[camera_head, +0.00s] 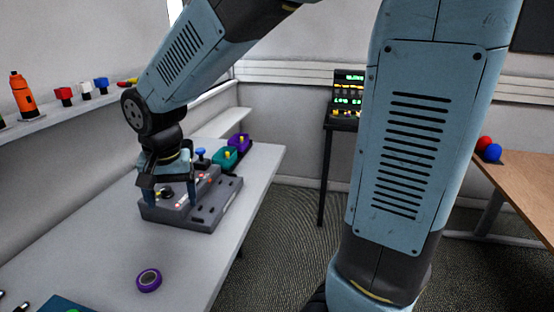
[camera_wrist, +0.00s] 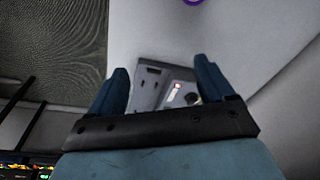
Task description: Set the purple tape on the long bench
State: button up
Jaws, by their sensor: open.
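The purple tape (camera_head: 149,280) is a small roll lying flat on the long bench (camera_head: 110,255), near its front edge in the head view. Part of its purple ring (camera_wrist: 194,1) shows at the top edge of the wrist view. My gripper (camera_head: 171,202) is open, pointing down over the grey sorting box on the bench, apart from the tape. In the wrist view its two blue fingers (camera_wrist: 164,86) are spread with the grey box between and beyond them. I see nothing held between them.
A shelf at left holds an orange bottle (camera_head: 21,95) and coloured pieces. A wooden table (camera_head: 525,185) with red and blue balls is at right.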

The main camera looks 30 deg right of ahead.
jog(key=s+d+r+n+t, duration=0.1)
jog(key=s+d+r, duration=0.4)
jog(key=d, duration=0.5)
jog(key=s+d+r+n+t, duration=0.1)
jog(key=s+d+r+t, duration=0.1)
jog(key=s+d+r, duration=0.2)
jog(key=s+d, duration=0.3)
jog(key=d, duration=0.3)
jog(key=shift+r+n+t, duration=0.3)
jog(key=shift+r+t, duration=0.1)
